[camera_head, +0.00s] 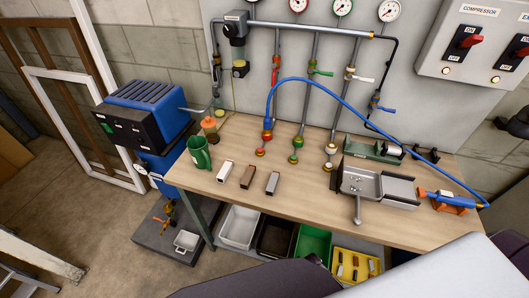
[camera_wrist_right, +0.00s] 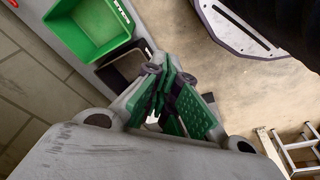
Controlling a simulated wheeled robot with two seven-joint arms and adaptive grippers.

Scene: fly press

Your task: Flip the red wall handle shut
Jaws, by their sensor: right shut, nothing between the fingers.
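The red wall handle (camera_head: 276,62) is on the leftmost of several thin pipes on the wall panel, above the back of the workbench. It appears to stand upright, in line with its pipe. My right gripper (camera_wrist_right: 165,92) shows only in the right wrist view. Its green and dark fingers are together and hold nothing, well away from the red handle, which is not in that view. My left gripper is not in view.
Green (camera_head: 321,72), white (camera_head: 363,78) and blue (camera_head: 389,109) handles stick out sideways right of the red one. A blue hose (camera_head: 340,95) arches before the pipes. The workbench (camera_head: 310,205) carries a green mug (camera_head: 199,153), small blocks and a vise-like fixture (camera_head: 375,188).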

